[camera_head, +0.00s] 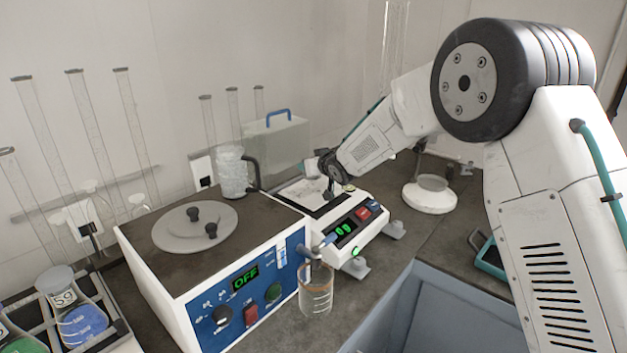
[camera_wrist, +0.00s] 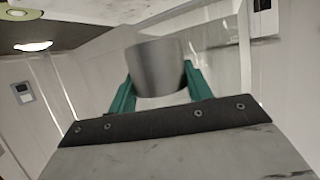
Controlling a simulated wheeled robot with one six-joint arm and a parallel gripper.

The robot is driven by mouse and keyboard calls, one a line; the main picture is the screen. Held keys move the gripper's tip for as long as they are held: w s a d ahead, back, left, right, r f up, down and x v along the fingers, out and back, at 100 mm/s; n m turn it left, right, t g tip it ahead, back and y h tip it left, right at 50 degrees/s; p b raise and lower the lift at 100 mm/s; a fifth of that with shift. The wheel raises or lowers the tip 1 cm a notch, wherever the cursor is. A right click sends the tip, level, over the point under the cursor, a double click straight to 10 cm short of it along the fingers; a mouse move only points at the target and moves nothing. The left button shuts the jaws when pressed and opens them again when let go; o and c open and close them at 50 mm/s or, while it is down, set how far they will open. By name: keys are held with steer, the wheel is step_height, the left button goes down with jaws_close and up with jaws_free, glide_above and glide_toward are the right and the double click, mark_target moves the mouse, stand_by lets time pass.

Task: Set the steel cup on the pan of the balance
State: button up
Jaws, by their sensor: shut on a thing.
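A grey steel cup (camera_wrist: 158,72) sits between the green fingers of my gripper (camera_wrist: 160,88) in the wrist view, with both fingers closed on its sides. In the head view my gripper (camera_head: 326,168) is above the back of the balance (camera_head: 366,228); the cup cannot be made out there. The balance has a green lit display and a pale top, partly covered by my wrist. The pan cannot be clearly told apart, nor whether the cup touches it.
A box-shaped heater (camera_head: 245,285) reading OFF stands left of the balance. A glass beaker (camera_head: 316,292) stands in front. A clear box (camera_head: 275,146) is behind, and a white round stand (camera_head: 430,195) is right.

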mark_target(315, 179)
steer(key=shift+s+a+f, duration=0.1)
steer(key=shift+a+f, duration=0.05)
steer(key=shift+f, duration=2.15)
steer(key=shift+f, duration=0.15)
steer(key=o, duration=1.1)
steer(key=shift+c, duration=0.2)
